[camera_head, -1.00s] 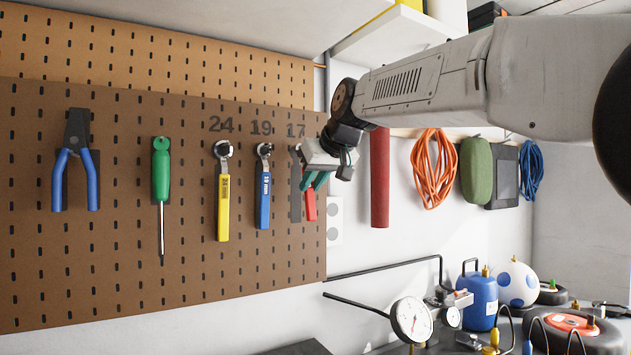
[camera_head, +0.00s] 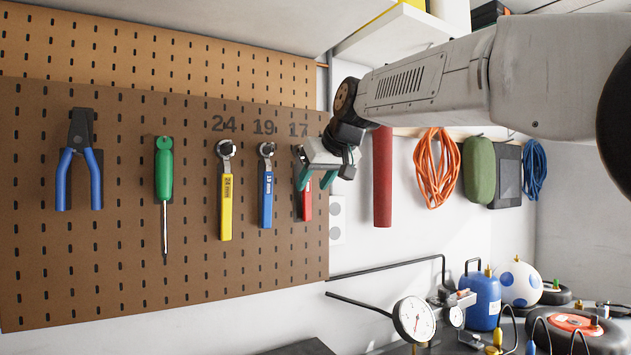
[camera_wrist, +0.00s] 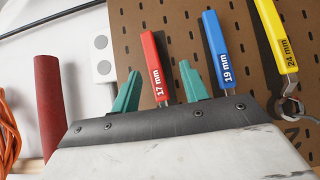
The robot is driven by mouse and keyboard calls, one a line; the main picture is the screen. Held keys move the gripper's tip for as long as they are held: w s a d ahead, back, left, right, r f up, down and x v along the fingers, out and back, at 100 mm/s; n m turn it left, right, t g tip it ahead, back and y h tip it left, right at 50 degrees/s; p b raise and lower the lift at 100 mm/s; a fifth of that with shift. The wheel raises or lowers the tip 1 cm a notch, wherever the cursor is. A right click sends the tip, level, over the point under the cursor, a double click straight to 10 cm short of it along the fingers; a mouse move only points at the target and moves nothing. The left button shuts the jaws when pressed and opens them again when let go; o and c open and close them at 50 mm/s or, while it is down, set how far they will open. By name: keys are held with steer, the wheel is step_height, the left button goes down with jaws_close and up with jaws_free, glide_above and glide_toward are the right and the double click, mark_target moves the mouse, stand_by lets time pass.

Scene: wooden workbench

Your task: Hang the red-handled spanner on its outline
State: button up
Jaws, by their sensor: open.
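The red-handled spanner (camera_head: 307,204), marked 17 mm, is upright at the brown pegboard below the number 17. Its head shows partly beside my gripper, and its dark outline is now largely covered. In the wrist view the red handle (camera_wrist: 154,66) stands between the two green fingertips, with a gap on each side. My gripper (camera_head: 315,180) is open around the spanner; it also shows in the wrist view (camera_wrist: 160,88). The spanner's lower shank is hidden behind the gripper body in the wrist view, so its contact with the hook cannot be seen.
The blue 19 mm spanner (camera_head: 266,200) hangs close on the left, then the yellow 24 mm spanner (camera_head: 226,207), green screwdriver (camera_head: 164,185) and blue-handled pliers (camera_head: 78,165). A red cylinder (camera_head: 382,178) and orange cable (camera_head: 437,170) hang at the right. A dial gauge (camera_head: 414,319) stands below.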

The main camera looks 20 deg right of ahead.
steer(key=v, duration=0.8)
steer(key=s+f+m+g+h, duration=0.1)
steer(key=s+f+g, duration=0.1)
steer(key=s+f, duration=0.5)
steer(key=s+f+m+g, duration=0.1)
steer(key=s+f+g, duration=0.2)
steer(key=f, duration=0.8)
steer(key=s+d+f+g, duration=0.1)
steer(key=s+f, duration=0.8)
steer(key=s, duration=0.3)
steer(key=s+d+f+g+h, duration=0.1)
steer(key=s+f+g, duration=0.1)
steer(key=s+f, duration=0.8)
steer(key=shift+s+f, duration=0.3)
steer(key=shift+s, duration=0.65)
